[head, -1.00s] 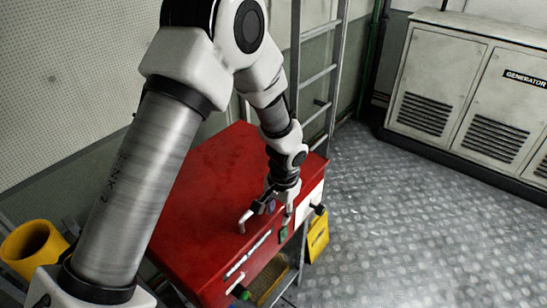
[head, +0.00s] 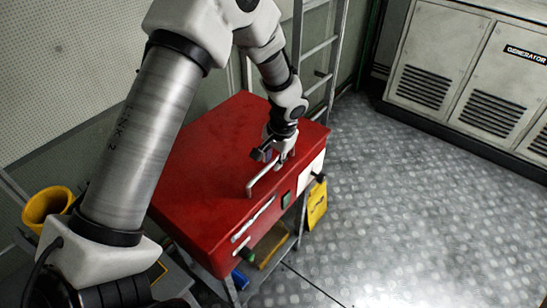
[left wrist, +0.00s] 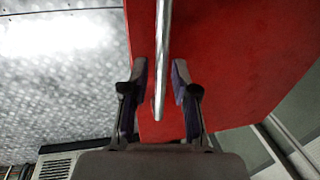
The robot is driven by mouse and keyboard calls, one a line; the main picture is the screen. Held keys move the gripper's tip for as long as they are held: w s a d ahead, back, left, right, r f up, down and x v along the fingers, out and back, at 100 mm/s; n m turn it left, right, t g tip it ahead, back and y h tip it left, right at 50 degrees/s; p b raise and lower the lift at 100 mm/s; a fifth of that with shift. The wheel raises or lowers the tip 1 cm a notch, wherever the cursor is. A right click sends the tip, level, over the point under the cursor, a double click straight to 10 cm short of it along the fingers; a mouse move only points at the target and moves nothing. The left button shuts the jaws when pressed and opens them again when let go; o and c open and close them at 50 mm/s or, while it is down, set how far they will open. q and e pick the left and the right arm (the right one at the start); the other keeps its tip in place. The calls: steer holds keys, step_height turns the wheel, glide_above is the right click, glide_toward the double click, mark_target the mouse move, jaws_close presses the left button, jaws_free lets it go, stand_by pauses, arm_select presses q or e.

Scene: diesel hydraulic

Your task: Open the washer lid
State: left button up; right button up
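The washer is a red box with a flat red lid (head: 215,155). The lid appears closed. A pale metal bar handle (head: 262,178) stands along the lid near its front edge. My left gripper (head: 272,153) is over the far end of this handle. In the left wrist view, the left gripper (left wrist: 159,82) is open, with one finger on each side of the handle (left wrist: 163,50). Gaps show between the bar and both fingers. My right gripper is in neither view.
The washer's front has a light handle (head: 253,220) and a green switch (head: 286,200). A ladder (head: 318,80) stands behind. A generator cabinet (head: 450,85) is at the back right. The metal floor (head: 400,210) between is clear.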

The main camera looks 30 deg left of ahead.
arm_select(q)
steer(key=shift+w+a+f, duration=0.1)
steer(key=shift+w+f, duration=0.05)
jaws_close()
steer(key=shift+r, duration=0.35)
steer(key=o, duration=0.5)
jaws_free()
steer(key=shift+w, duration=0.2)
steer(key=shift+a+f, duration=0.15)
